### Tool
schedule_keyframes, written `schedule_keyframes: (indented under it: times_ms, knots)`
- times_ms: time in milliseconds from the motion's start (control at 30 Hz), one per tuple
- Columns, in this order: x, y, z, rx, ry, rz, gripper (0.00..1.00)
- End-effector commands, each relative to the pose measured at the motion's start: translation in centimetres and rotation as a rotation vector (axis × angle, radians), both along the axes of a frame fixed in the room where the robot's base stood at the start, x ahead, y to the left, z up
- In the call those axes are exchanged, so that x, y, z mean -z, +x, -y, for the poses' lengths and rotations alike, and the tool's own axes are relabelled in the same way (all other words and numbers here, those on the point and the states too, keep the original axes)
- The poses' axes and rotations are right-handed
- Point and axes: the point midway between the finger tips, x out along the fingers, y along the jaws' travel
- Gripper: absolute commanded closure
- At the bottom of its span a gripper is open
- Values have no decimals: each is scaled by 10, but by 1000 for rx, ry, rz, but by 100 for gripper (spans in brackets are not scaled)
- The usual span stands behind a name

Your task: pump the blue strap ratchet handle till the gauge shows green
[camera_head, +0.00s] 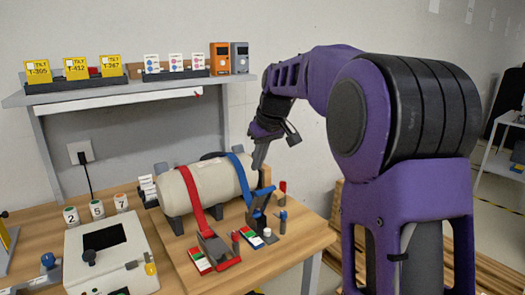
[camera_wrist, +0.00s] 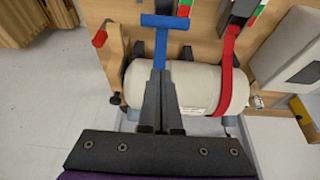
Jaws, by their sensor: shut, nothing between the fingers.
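The blue ratchet handle (camera_head: 260,197) stands raised at the front of the bench, at the end of the blue strap (camera_head: 240,175). In the wrist view, a blue crossbar (camera_wrist: 165,22) shows beyond the fingertips. The strap runs over a cream cylinder (camera_head: 190,190). A small gauge strip with red, green and white (camera_head: 252,231) lies beside the blue ratchet; its reading is too small to tell. My gripper (camera_head: 257,168) is shut and empty, above the handle and near the blue strap. The fingers also show in the wrist view (camera_wrist: 161,75), over the cylinder. Contact is unclear.
A red strap (camera_head: 193,188) and red ratchet (camera_head: 216,250) lie left of the blue one. Small posts (camera_head: 283,222) stand to the right. A white box (camera_head: 108,255) sits on the left. A shelf (camera_head: 130,92) hangs behind.

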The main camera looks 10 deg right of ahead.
Motion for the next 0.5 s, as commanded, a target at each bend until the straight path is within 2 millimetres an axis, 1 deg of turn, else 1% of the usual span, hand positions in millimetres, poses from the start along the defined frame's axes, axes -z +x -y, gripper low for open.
schedule_keyframes:
  times_ms: [33, 67, 133, 233, 367, 500]
  knots:
    - [13, 4, -2, -1, 1, -3, 100]
    - [18, 6, -3, -1, 1, -3, 100]
    - [23, -4, 2, 2, 0, 1, 100]
    - [30, -14, 5, 2, 1, 1, 100]
    - [35, -22, 9, 1, 1, 1, 100]
    - [37, -25, 10, 1, 2, 0, 100]
